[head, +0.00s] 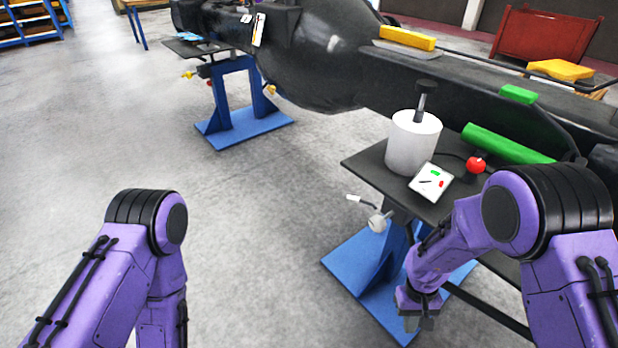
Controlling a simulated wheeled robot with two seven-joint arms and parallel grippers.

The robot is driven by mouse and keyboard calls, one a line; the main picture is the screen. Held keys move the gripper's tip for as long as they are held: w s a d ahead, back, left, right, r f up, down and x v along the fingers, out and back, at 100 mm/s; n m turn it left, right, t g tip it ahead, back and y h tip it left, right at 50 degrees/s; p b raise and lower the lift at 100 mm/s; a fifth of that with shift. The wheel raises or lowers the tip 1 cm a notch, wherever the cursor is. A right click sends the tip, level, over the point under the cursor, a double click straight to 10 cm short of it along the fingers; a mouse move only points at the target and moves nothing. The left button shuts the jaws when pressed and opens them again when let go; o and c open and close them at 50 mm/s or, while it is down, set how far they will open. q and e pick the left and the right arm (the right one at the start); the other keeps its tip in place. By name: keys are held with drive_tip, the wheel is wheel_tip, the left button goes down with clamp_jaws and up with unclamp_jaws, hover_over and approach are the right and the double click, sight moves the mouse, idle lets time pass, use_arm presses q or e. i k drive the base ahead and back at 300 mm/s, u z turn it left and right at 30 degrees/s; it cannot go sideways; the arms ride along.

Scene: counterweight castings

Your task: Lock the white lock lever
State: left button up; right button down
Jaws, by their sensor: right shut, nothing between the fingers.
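The white lock lever (355,198) shows at the left side of the near blue stand, below the dark plate. Its white tip points left and slightly up from a grey round hub (378,222). My right gripper (418,322) points down in front of the stand's blue base, below and to the right of the lever in the picture. It is shut and empty, and it does not touch the lever. My left arm comes in at the lower left, but its gripper is out of the picture.
The dark plate (365,168) carries a white cylinder (412,150), a small sign card (431,181) and a red knob (476,164). The large black casting (315,60) lies behind. A second blue stand (235,100) is farther back. The floor at left is clear.

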sight(351, 198)
drive_tip(key=u, duration=0.75)
drive_tip(key=i, duration=1.7)
drive_tip(key=z, duration=0.65)
drive_tip(key=i, duration=0.7)
drive_tip(key=z, duration=0.6)
